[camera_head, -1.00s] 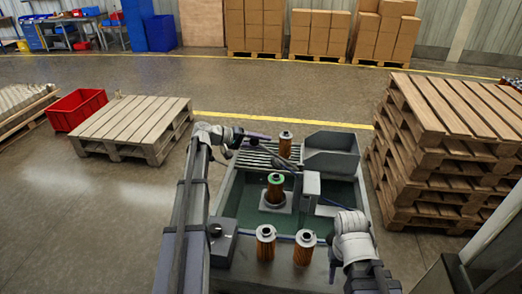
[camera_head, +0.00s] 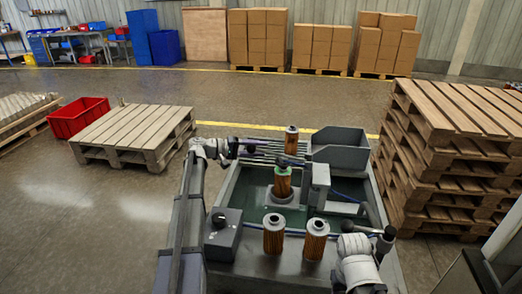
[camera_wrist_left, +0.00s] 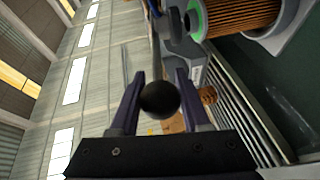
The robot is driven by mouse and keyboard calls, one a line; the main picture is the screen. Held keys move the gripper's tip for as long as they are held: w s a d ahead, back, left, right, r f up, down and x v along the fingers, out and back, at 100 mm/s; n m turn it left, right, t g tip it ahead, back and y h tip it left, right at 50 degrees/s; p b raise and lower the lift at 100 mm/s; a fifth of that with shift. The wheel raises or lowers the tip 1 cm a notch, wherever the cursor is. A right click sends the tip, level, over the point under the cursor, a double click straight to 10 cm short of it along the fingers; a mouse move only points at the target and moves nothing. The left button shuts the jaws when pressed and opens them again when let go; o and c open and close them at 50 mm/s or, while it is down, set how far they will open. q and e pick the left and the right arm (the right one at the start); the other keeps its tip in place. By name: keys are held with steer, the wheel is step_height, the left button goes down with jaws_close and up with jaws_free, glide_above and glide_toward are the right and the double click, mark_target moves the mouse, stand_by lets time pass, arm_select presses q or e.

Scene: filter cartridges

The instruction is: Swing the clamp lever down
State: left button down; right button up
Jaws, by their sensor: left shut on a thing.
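My left gripper (camera_head: 258,152) reaches in from the left in the head view, level with the far side of the fixture. In the left wrist view its two fingers (camera_wrist_left: 160,80) are shut on the round black knob (camera_wrist_left: 160,100) of the clamp lever. The lever's arm is hard to make out in the head view. A filter cartridge with a green ring (camera_head: 282,182) stands upright in the fixture beside the grey clamp block (camera_head: 320,184). It also shows in the left wrist view (camera_wrist_left: 238,18). My right gripper (camera_head: 387,235) is small and dark at lower right; its fingers are unclear.
Two cartridges (camera_head: 273,236) (camera_head: 315,241) stand at the bench's near side. Another (camera_head: 291,140) stands at the far rack. A grey bin (camera_head: 337,146) is behind the block. A dark box with a knob (camera_head: 222,236) stands at left. Pallets (camera_head: 440,150) flank the bench.

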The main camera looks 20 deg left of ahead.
arm_select(q)
steer(key=shift+a+f+b, duration=0.1)
steer(key=shift+f+b, duration=0.8)
steer(key=shift+f, duration=0.45)
arm_select(e)
steer(key=shift+f, duration=1.3)
arm_select(q)
steer(key=shift+c, duration=1.9)
jaws_free()
steer(key=shift+a, duration=0.1)
steer(key=p+v, duration=0.1)
steer(key=v, duration=0.6)
steer(key=shift+s+a, duration=0.2)
steer(key=shift+a, duration=0.1)
arm_select(e)
steer(key=shift+r, duration=0.65)
